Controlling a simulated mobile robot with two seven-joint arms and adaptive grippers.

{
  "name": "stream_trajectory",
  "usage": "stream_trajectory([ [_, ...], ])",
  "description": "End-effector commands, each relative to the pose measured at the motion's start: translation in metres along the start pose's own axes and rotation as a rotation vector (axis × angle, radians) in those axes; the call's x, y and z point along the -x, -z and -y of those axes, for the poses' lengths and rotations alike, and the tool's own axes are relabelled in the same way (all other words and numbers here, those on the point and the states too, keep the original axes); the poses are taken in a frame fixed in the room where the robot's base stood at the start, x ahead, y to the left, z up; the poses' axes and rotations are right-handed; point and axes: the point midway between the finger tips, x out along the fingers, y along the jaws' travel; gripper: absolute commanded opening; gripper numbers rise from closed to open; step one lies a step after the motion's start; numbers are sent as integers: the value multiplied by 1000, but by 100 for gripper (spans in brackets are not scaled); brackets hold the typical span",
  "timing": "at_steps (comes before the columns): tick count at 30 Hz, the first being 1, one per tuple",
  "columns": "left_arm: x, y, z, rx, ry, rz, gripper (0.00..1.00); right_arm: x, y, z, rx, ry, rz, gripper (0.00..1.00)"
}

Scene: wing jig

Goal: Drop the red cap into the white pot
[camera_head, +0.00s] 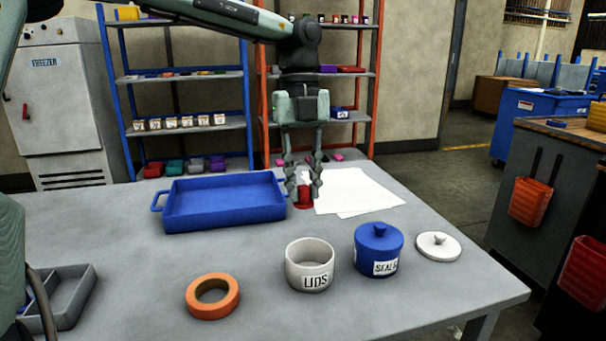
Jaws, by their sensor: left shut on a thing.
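The red cap (304,197) is between the fingertips of my left gripper (304,191), which is shut on it. The gripper points down at the right end of the blue tray, near the white paper sheets. The fingers partly hide the cap, and I cannot tell whether it touches the table. The white pot (309,270) stands upright and open at the front middle of the table, its label reading "LIDS". It is nearer to me than the cap. My right gripper is not in view.
A blue tray (170,223) lies at the back left. A lidded blue pot (378,248) stands right of the white pot, beside a white lid (438,246). An orange tape roll (212,296) lies left of the white pot. A grey divided box (75,300) is at the left; paper (358,193) lies behind.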

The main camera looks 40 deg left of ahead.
Motion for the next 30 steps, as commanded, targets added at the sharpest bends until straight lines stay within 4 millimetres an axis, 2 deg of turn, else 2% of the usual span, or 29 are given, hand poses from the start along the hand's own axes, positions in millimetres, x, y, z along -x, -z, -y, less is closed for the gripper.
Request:
stream_trajectory([
  [6,-27,-4,0,-1,-2,-2,6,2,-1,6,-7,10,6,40],
  [12,-43,-6,0,-1,-1,-1,6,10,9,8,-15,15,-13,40],
  [23,-47,-7,0,-1,0,0,6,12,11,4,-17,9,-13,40],
  [24,-47,-7,0,-1,0,0,24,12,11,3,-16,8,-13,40],
  [29,-46,-7,0,-1,0,0,44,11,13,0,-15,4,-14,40],
  [30,-46,-7,0,-1,0,1,45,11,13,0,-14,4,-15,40],
])
